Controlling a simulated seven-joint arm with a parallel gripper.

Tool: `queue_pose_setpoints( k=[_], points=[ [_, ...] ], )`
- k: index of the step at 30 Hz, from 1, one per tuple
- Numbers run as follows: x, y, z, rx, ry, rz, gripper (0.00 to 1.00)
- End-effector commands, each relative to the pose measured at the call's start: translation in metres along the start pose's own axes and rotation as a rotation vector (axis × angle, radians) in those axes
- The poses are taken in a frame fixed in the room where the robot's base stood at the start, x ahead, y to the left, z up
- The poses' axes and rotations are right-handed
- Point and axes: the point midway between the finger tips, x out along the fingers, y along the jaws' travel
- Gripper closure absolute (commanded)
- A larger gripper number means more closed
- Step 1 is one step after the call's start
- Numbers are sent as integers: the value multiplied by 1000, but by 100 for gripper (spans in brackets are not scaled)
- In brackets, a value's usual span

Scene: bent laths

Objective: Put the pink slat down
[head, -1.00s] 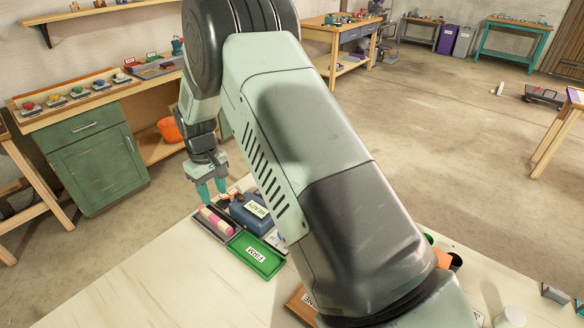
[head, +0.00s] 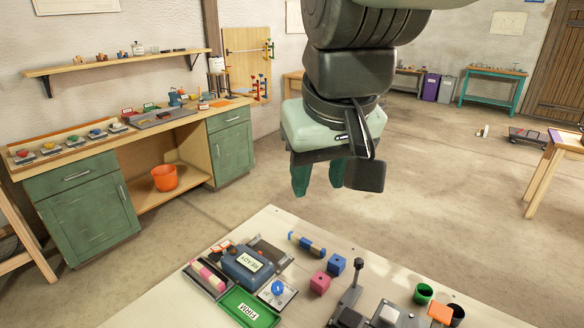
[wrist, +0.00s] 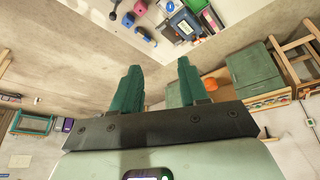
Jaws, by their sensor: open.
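The pink slat (head: 209,274) lies in a dark tray (head: 222,294) at the left end of the work table, with paler parts along it. My gripper (head: 318,180) is raised high above the far edge of the table, up and to the right of the slat and well apart from it. Its two green fingers are spread, with nothing between them; the wrist view shows the same open gap (wrist: 158,68).
A blue box marked READY (head: 243,262) stands right of the dark tray, and a green tray marked FIRM (head: 248,308) in front. A blue-and-tan piece (head: 307,244), a pink cube (head: 320,283) and a blue cube (head: 336,264) are farther right. A dark lever device (head: 352,296) stands nearby.

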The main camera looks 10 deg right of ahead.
Motion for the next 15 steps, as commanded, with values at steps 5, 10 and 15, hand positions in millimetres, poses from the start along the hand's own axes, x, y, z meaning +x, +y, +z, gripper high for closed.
queue_pose_setpoints(
  k=[5, 10, 15],
  points=[
    [-20, 9, 56, 99, 67, 16, 56],
    [-24, 11, 78, 138, 92, 21, 56],
    [-23, 11, 80, 144, 94, 21, 56]
  ],
)
